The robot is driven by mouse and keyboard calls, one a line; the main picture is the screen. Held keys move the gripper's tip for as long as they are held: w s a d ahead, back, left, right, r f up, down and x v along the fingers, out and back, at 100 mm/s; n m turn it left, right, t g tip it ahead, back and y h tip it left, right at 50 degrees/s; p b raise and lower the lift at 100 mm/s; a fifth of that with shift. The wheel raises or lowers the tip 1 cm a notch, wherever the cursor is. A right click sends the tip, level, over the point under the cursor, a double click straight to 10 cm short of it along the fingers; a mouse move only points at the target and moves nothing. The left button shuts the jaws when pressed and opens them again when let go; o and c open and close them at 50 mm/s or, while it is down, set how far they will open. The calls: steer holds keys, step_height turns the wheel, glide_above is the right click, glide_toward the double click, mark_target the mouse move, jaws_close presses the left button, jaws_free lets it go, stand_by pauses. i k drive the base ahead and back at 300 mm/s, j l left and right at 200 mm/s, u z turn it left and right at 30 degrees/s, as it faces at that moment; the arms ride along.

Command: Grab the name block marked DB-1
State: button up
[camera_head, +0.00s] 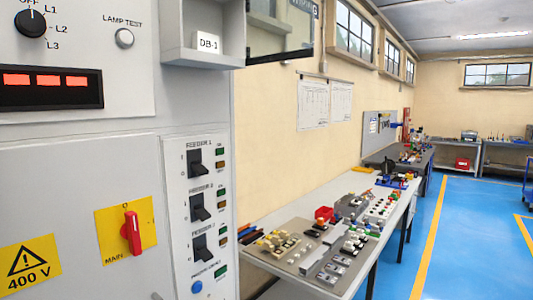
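The name block marked DB-1 (208,42) is a small white block with dark lettering. It sits in an open-fronted grey box (177,36) at the top of the grey electrical cabinet (75,130). The lettered face is towards me. My gripper is not in view.
The cabinet front carries a red main switch (132,232), a black rotary knob (30,23) and a column of black feeder switches (195,163). A dark-edged panel (280,50) juts out right of the box. A long bench (270,228) with parts runs along the wall. The blue floor (460,255) at right is clear.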

mark_target(202, 41)
steer(key=i+l+u, duration=0.15)
steer(key=u, duration=0.2)
steer(key=i+l+u, duration=0.75)
steer(key=l+u, duration=0.25)
steer(key=i+l+u, duration=0.15)
steer(key=l+u, duration=0.85)
steer(key=l, duration=0.2)
steer(key=l+u, duration=0.35)
steer(key=i+l, duration=0.05)
steer(key=l, duration=0.05)
